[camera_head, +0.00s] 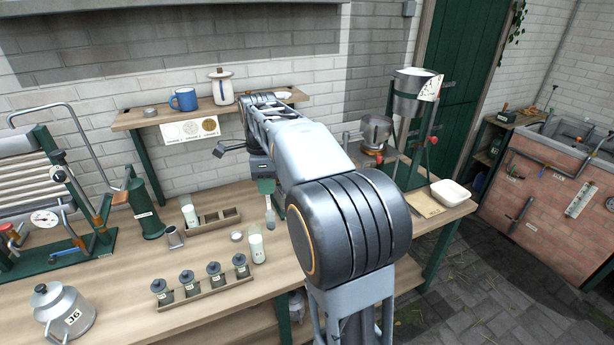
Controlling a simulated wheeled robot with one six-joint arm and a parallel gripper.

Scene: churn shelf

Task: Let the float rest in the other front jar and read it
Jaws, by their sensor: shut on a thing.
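My gripper (263,178) hangs over the bench behind my forearm, and its fingertips are small and partly hidden. It is shut on a green-topped piece with a thin grey lower part, which appears to be the float (269,212). It hangs upright. Its lower end shows just above and right of a front glass jar (256,246) of pale liquid, and appears outside the jar; the depth between them is hard to tell. A second glass jar (189,214) of pale liquid stands farther back to the left, by a wooden rack. No scale reading is legible.
A tray of several lidded dark pots (202,285) lies in front. A metal can (65,312) is at front left. A wall shelf (150,116) with a blue mug is behind.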

